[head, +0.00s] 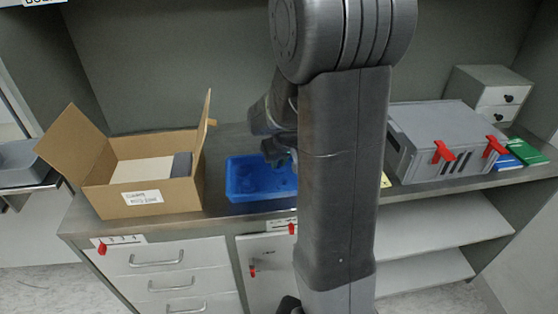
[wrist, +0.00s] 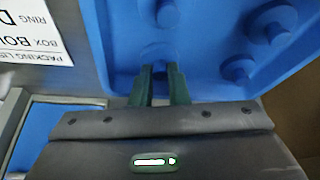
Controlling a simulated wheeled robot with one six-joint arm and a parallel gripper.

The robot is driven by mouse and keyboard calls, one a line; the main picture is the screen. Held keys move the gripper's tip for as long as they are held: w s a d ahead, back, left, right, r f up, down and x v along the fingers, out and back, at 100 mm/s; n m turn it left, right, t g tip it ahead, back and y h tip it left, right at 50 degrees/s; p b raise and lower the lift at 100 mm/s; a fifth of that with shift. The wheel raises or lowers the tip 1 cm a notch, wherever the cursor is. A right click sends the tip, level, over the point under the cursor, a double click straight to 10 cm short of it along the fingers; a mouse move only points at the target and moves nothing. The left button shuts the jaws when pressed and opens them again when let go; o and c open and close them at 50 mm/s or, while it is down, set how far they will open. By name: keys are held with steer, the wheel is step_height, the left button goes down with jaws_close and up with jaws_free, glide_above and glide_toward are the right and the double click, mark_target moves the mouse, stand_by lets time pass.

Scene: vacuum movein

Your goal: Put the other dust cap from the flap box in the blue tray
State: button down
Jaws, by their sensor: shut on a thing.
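The blue tray (head: 245,190) stands on the bench in the middle of the head view. It fills much of the wrist view (wrist: 115,20), with several round blue knob-like pieces on its floor. My gripper (head: 280,158) is above the tray, partly hidden by my arm in the head view. In the wrist view its fingers (wrist: 160,72) are close together on a small blue round thing (wrist: 157,50), apparently a dust cap, hard to tell from the blue behind it. The flap box (head: 150,195) is open cardboard, left of the tray, with a pale insert and a dark grey piece inside.
A grey case (head: 445,140) with red latches stands on the right of the bench, beside green and blue boxes (head: 525,153). A small drawer unit (head: 490,85) is behind. A printed paper label (wrist: 35,35) lies left of the tray in the wrist view.

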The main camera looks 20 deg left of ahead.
steer(key=c, duration=1.4)
jaws_free()
steer(key=shift+s+d+r, duration=0.1)
steer(key=shift+r, duration=0.55)
steer(key=p+v, duration=0.1)
steer(key=v, duration=1)
